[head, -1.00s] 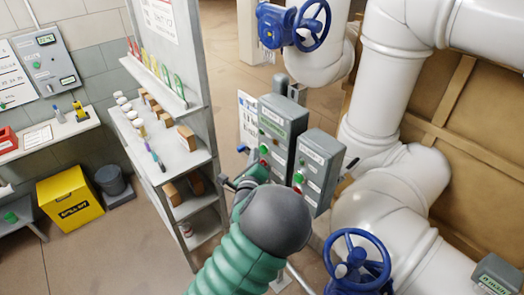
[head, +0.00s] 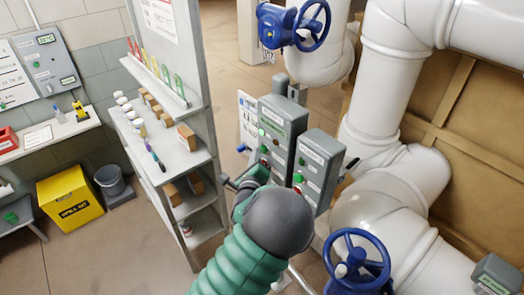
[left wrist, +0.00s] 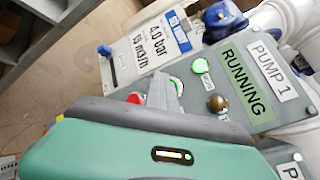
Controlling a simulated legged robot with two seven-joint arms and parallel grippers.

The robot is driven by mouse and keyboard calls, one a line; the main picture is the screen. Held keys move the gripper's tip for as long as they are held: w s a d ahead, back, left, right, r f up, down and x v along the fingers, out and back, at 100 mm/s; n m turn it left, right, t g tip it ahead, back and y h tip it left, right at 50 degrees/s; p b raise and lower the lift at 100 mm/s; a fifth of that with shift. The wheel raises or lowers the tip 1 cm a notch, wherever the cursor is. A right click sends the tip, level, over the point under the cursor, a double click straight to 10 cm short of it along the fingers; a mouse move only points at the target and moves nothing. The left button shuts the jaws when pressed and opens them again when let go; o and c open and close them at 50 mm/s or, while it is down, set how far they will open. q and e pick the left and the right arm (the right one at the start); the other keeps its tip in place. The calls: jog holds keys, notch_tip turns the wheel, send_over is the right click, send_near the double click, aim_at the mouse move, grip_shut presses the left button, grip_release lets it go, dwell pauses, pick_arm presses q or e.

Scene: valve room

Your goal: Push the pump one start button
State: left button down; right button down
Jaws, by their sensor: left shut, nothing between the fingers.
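The pump one control box (head: 277,133) is the left of two grey boxes in the middle of the head view. In the left wrist view its panel (left wrist: 237,112) is labelled PUMP 1 and its display (left wrist: 245,83) reads RUNNING. A round green lamp (left wrist: 201,66) is lit beside a brass-coloured knob (left wrist: 217,103). A green button (left wrist: 177,82) is mostly hidden behind my finger; a red button (left wrist: 136,98) shows beside it. My left gripper (left wrist: 165,95) is shut and empty in front of these buttons; contact cannot be told. My right gripper is not in view.
A second grey box (head: 316,170) stands close to the right. White pipes and a blue valve wheel (head: 357,262) are beyond it. A shelf unit (head: 185,150) stands to the left. A yellow bin (head: 70,200) and a bucket (head: 110,180) are on the floor.

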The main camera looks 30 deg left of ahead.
pick_arm(q)
jog(key=shift+s+d+r, duration=0.1)
jog(key=shift+s, duration=0.65)
jog(key=shift+s, duration=0.1)
jog(key=s, duration=0.1)
jog(key=s+a, duration=0.1)
jog(key=s, duration=0.1)
jog(key=s+a, duration=0.1)
jog(key=shift+s+p, duration=0.2)
jog(key=shift+p, duration=0.2)
